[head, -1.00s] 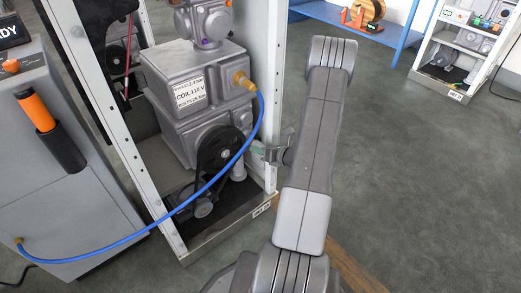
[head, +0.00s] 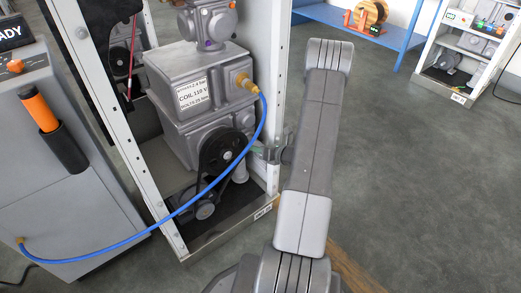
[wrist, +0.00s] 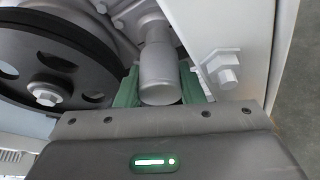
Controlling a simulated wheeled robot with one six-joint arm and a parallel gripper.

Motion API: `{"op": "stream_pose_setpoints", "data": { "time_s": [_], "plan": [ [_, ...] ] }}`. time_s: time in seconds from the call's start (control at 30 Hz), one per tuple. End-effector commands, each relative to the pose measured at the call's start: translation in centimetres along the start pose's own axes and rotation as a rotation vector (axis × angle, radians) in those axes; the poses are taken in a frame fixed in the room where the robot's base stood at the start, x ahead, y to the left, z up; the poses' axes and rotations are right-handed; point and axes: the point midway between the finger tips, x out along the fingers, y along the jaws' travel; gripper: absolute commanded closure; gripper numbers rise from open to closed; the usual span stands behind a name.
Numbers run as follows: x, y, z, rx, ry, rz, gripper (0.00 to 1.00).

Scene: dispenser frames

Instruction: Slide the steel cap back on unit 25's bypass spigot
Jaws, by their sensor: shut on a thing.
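In the wrist view the steel cap (wrist: 160,82), a smooth light-grey cylinder, sits in line with the grey spigot (wrist: 151,25). The cap's lower end is between the green fingers of my gripper (wrist: 162,88), which is shut on it. Whether the cap is fully seated cannot be told. In the head view my gripper (head: 270,152) reaches leftward into the open front of the cabinet (head: 160,190), beside the black pulley. A short light-grey pipe (head: 240,171) shows below and left of the fingers.
The black pulley (wrist: 50,75) is close left of the fingers. A bolt (wrist: 228,76) and the white cabinet post are close right. A blue hose (head: 190,208) crosses the cabinet front to a grey console (head: 85,215). Open floor (head: 420,190) lies right.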

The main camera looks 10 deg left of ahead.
Motion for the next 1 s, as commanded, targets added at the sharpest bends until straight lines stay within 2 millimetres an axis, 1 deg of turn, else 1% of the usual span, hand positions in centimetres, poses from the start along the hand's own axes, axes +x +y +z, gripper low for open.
{"op": "stream_pose_setpoints", "data": {
  "time_s": [0.33,0.37,0.4,0.47,0.5,0.9,1.0],
  "plan": [
    [0.86,0.01,0.34,0.000,0.000,0.000,0.88],
    [0.89,0.00,0.35,0.000,0.000,0.000,0.63],
    [0.86,0.00,0.35,0.000,0.000,0.000,0.56],
    [0.85,0.00,0.35,0.000,0.000,0.000,0.44],
    [0.85,-0.02,0.36,0.000,0.000,0.000,0.40],
    [0.81,-0.28,0.44,-0.001,-0.002,-0.006,0.40],
    [0.43,-0.32,0.52,0.000,-0.003,-0.007,0.40]
  ]
}}
